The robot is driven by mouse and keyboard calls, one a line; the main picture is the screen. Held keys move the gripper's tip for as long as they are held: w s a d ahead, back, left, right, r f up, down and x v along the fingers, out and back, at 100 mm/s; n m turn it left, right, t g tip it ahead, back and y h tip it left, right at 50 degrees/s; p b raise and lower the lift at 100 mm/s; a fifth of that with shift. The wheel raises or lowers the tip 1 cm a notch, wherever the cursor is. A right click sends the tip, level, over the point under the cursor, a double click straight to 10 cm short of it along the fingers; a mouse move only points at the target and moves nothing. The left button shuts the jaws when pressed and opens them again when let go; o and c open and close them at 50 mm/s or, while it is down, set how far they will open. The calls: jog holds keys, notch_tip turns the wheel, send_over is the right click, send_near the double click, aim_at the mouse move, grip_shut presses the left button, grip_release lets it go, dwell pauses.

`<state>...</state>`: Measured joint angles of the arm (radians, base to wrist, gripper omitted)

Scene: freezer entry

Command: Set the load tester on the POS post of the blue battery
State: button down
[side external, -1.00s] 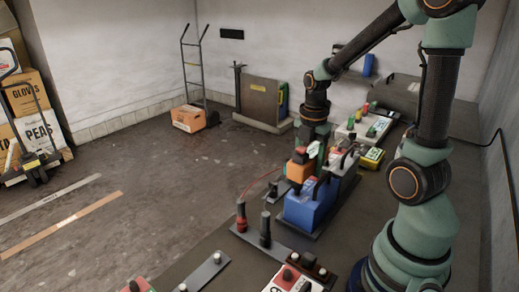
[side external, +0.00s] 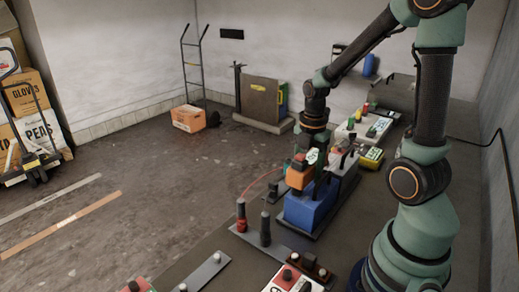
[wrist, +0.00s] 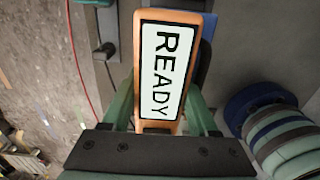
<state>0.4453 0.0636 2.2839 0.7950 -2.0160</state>
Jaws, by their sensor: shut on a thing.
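The load tester (side external: 298,178) is an orange block with a darker top, held by my gripper (side external: 309,156) beside and partly above the blue battery (side external: 308,211). In the wrist view the tester (wrist: 140,55) fills the middle, its white screen reading READY, and the green jaws of my gripper (wrist: 162,118) clasp it from both sides. The battery stands on a dark tray, with dark posts on top. The tester and gripper partly cover its top, so I cannot tell which post is POS or whether the tester touches one.
A grey bar (side external: 204,272) lies at the near edge. Open floor is at left.

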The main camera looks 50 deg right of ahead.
aim_at(309, 159)
jog(key=shift+f, duration=0.15)
jog(key=shift+c, duration=1.4)
grip_release()
jog(key=shift+o, duration=1)
jog(key=shift+s+f, duration=0.1)
notch_tip(309, 159, up, 12)
jog(key=shift+r, duration=0.15)
